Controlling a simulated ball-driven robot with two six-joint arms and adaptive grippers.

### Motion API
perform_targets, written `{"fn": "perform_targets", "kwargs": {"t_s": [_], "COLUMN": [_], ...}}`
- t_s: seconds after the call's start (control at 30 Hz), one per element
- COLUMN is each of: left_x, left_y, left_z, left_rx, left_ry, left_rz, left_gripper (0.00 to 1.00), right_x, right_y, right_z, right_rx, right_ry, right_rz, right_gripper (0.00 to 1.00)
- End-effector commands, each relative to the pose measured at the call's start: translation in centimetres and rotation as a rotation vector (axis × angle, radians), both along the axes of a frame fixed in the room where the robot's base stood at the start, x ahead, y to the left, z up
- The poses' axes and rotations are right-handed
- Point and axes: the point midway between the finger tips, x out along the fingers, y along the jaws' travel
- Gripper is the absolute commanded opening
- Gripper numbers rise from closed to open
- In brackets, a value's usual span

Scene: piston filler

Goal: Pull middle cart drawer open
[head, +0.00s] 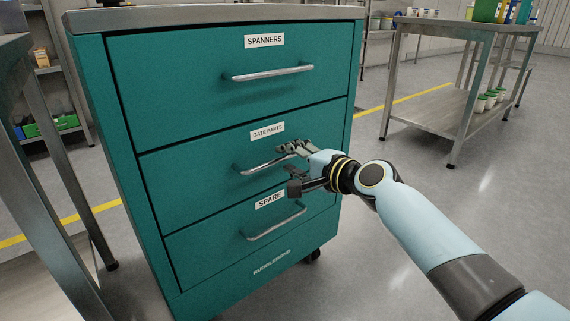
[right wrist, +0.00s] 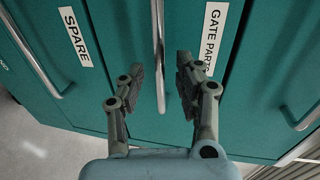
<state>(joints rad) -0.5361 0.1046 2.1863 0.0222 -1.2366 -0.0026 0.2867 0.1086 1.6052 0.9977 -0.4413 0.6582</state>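The teal cart (head: 120,150) has three drawers. The middle drawer (head: 200,155), labelled GATE PARTS, sits flush with the cart front. Its metal bar handle (head: 255,167) is partly hidden behind my right gripper (head: 290,168). In the right wrist view, the open fingers of my right gripper (right wrist: 160,80) stand on either side of the middle handle (right wrist: 159,45), with a gap on both sides. The label GATE PARTS (right wrist: 213,38) shows beside one finger. My left gripper is not in view.
The SPANNERS drawer (head: 220,75) above and the SPARE drawer (head: 210,240) below are shut. A metal table (head: 20,60) stands close at the left. A metal shelf table (head: 440,105) stands at the back right. The floor right of the cart is clear.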

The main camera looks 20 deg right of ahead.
Motion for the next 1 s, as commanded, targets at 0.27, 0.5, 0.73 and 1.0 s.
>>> {"fn": "perform_targets", "kwargs": {"t_s": [0.27,0.5,0.73,1.0], "left_x": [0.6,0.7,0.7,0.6], "left_y": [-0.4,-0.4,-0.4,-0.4], "left_z": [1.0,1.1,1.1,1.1], "left_rx": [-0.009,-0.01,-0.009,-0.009], "left_ry": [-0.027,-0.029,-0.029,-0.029], "left_rz": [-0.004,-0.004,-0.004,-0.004], "left_gripper": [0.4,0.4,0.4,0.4], "right_x": [2.1,2.2,2.1,2.1], "right_y": [0.8,0.8,0.8,0.8], "right_z": [-0.5,-0.5,-0.5,-0.5], "right_rx": [0.0,-0.001,-0.001,-0.001], "right_ry": [0.0,0.0,0.0,0.0], "right_rz": [0.0,0.0,0.0,0.0], "right_gripper": [0.34,0.34,0.04,0.0]}}
